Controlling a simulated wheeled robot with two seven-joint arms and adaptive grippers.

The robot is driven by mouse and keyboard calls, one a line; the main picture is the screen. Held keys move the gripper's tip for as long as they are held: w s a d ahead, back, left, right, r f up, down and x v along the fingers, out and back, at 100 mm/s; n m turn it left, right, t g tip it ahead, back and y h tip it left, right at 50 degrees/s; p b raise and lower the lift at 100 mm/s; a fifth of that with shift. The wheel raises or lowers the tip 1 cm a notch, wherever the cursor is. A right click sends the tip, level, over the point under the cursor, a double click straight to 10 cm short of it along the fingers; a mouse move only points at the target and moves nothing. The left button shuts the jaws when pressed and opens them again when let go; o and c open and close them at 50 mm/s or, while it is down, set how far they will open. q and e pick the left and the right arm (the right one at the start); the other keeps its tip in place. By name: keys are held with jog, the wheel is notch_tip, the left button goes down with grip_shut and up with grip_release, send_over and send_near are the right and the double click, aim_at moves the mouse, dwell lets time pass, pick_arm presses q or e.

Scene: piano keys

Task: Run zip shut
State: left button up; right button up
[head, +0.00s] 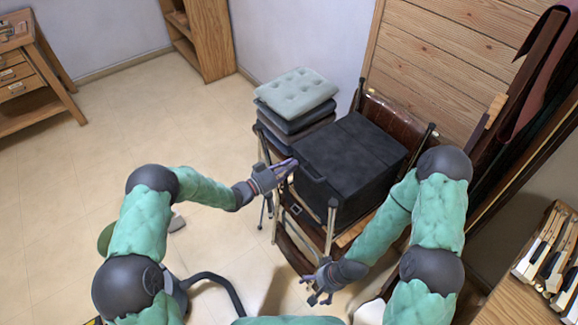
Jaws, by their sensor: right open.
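A black box-shaped case (352,150) rests on a brown chair with metal posts. A seam crosses its top, and a handle-like strip shows on its left side. I cannot make out a zip or its pull at this size. My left gripper (291,168) is at the case's upper left edge, its fingertips close to or touching it. Whether its fingers are shut on anything is unclear. My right gripper (311,289) is open and empty, low in front of the chair (290,246), apart from the case.
Stacked cushions (296,92), the top one pale grey, stand behind the case by the wall. Wooden panelling (440,70) rises behind. Piano keys (550,250) lie on a wooden surface at the right. A drawer unit (22,75) stands far left. The floor at left is mostly clear.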

aim_at(333, 197)
pick_arm(q)
grip_shut()
jog(key=s+d+p, duration=0.1)
jog(key=s+d, duration=0.2)
jog(key=s, duration=0.2)
jog(key=s+d, duration=0.4)
jog(key=s, duration=0.1)
jog(key=s+d+p, duration=0.1)
jog(key=s+d, duration=0.3)
jog(key=shift+s+r+p, duration=0.25)
jog(key=shift+s+p, duration=0.05)
jog(key=shift+s, duration=0.1)
jog(key=shift+s+d, duration=0.2)
jog(key=shift+s, duration=0.05)
jog(key=o, duration=0.7)
grip_release()
jog(key=shift+s+d, duration=0.1)
jog(key=shift+s, duration=0.05)
jog(key=shift+s+f, duration=0.1)
